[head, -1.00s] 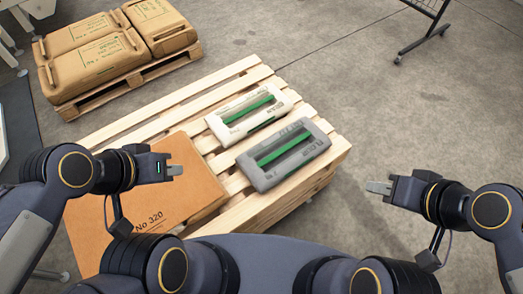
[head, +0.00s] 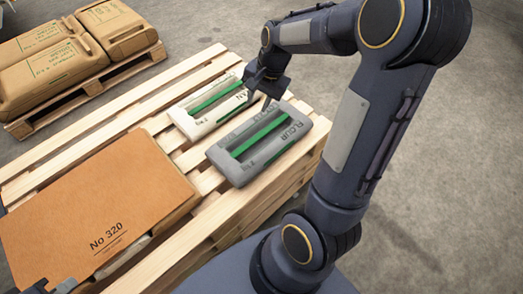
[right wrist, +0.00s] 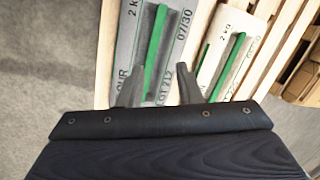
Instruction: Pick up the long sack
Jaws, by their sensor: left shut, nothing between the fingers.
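Two flat sacks lie side by side on the near wooden pallet: a white one (head: 209,107) and a grey one marked FLOUR (head: 290,135), each with a green strip along its middle. I cannot tell which is the long sack. My right gripper (head: 259,100) is over the far ends of the two sacks, its fingers apart with nothing held. In the right wrist view its fingertips (right wrist: 161,85) straddle part of the grey sack (right wrist: 130,40), with the white sack (right wrist: 212,65) to the right. Contact is unclear. My left gripper (head: 56,288) barely shows at the bottom left.
A brown carton marked No 320 (head: 100,205) lies on the left of the near pallet (head: 215,205). Another pallet (head: 85,93) with several brown sacks (head: 55,75) stands at the far left. The concrete floor at right is open.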

